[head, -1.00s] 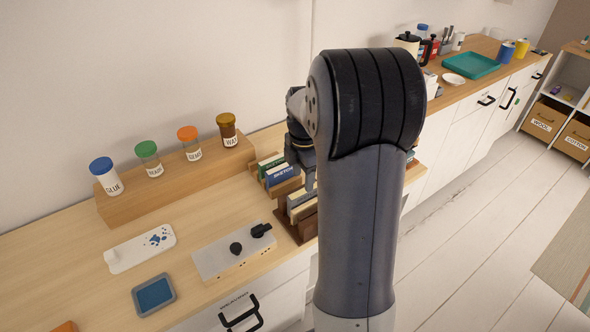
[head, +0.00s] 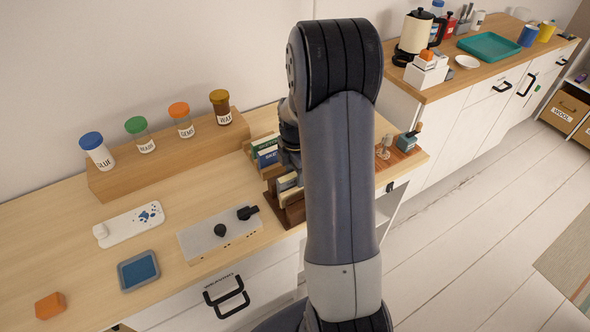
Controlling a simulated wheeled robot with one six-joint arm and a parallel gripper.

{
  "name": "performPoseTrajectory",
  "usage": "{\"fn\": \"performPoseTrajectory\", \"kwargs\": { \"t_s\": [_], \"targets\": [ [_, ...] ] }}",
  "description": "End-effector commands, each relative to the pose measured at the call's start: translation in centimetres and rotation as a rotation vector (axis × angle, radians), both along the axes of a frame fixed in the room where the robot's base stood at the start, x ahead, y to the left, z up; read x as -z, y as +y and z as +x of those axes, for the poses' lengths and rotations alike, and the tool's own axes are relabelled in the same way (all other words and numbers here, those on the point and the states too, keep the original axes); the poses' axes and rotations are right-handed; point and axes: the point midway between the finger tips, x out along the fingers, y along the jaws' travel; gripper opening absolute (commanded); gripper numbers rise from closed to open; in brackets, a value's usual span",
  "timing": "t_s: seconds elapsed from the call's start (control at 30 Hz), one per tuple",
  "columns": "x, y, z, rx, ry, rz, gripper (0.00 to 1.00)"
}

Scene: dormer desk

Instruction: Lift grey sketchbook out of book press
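The book press (head: 291,215), dark brown wood with paler boards, stands near the front edge of the desk. My arm covers its right part. A greyish book with a pale label, likely the grey sketchbook (head: 286,182), shows between the boards. Its right side is hidden. My gripper (head: 290,158) is above and just behind the press, mostly hidden by my arm. Its fingertips do not show clearly, so I cannot tell whether it touches the sketchbook.
A wooden rack (head: 249,146) with green and blue sketchbooks stands just behind the press. A jar shelf (head: 160,168) is at the back left. A grey box with black knobs (head: 219,239) lies left of the press. A teal stamp (head: 407,142) stands to the right.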

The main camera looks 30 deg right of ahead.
Motion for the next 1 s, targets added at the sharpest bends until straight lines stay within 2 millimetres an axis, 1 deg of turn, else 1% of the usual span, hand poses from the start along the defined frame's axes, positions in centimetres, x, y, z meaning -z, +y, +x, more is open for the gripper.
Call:
{"fn": "performPoseTrajectory", "kwargs": {
  "t_s": [0.03, 0.07, 0.57, 0.6, 0.63, 0.83, 1.0],
  "targets": [
    [-0.02, 0.0, 0.01, 0.0, 0.0, 0.0, 0.43],
    [-0.02, -0.01, 0.01, 0.0, 0.0, 0.0, 0.41],
    [-0.05, -0.01, 0.02, 0.0, -0.001, 0.0, 0.0],
    [-0.05, -0.01, 0.02, 0.0, -0.001, 0.0, 0.0],
    [-0.05, -0.01, 0.02, 0.0, -0.001, 0.0, 0.21],
    [-0.06, -0.01, 0.02, 0.0, -0.001, 0.0, 0.04],
    [-0.08, -0.02, 0.0, 0.0, -0.001, 0.0, 0.03]
  ]
}}
